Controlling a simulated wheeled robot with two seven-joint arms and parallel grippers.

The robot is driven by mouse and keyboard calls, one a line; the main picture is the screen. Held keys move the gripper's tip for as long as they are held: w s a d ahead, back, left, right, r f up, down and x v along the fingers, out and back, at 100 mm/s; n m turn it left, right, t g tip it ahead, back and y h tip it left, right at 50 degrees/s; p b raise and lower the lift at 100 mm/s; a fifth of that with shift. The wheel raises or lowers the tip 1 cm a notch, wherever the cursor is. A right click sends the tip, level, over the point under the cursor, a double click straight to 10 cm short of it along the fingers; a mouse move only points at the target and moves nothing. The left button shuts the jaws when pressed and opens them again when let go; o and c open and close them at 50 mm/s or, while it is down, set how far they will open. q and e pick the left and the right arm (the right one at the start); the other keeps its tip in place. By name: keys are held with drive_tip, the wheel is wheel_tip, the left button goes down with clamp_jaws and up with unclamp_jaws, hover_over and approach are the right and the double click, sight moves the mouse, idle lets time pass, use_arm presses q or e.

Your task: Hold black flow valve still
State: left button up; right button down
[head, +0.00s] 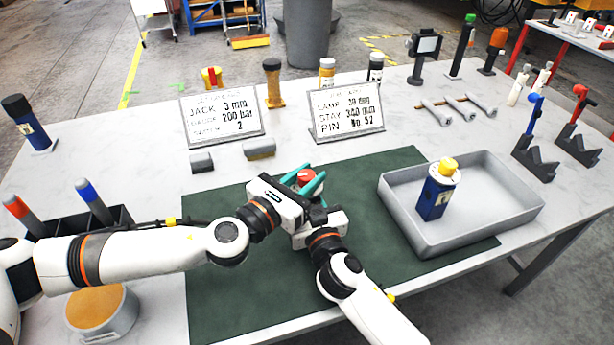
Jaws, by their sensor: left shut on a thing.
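What seems to be the black flow valve shows mainly as a round red top (306,176) above the green mat (245,285). Its body is mostly hidden by my grippers, so its colour and tilt are hard to tell. My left gripper (304,182), with teal fingers, is shut on it, one finger on each side of the red top. My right gripper (318,216) is close in front of the same spot. Its fingertips are hidden, so I cannot tell whether it is open or touches the valve.
A grey tray (490,222) at the right holds a blue bottle (437,192) with a yellow cap. Two sign boards (346,118) stand behind the mat, with two small grey blocks (202,162) nearby. Notched black stands (535,160) are at the right. The mat's front left is clear.

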use_arm(q)
drive_tip(key=shift+r+n+t+y, duration=0.1)
drive_tip(key=shift+n+t+y, duration=0.5)
drive_tip(key=shift+y, duration=0.2)
use_arm(e)
drive_tip(key=shift+a, duration=0.1)
use_arm(q)
drive_tip(key=shift+n, duration=0.3)
drive_tip(key=o, duration=1)
drive_tip(key=v, duration=1.2)
drive_tip(key=shift+d, duration=0.15)
use_arm(e)
drive_tip(key=shift+f, duration=0.1)
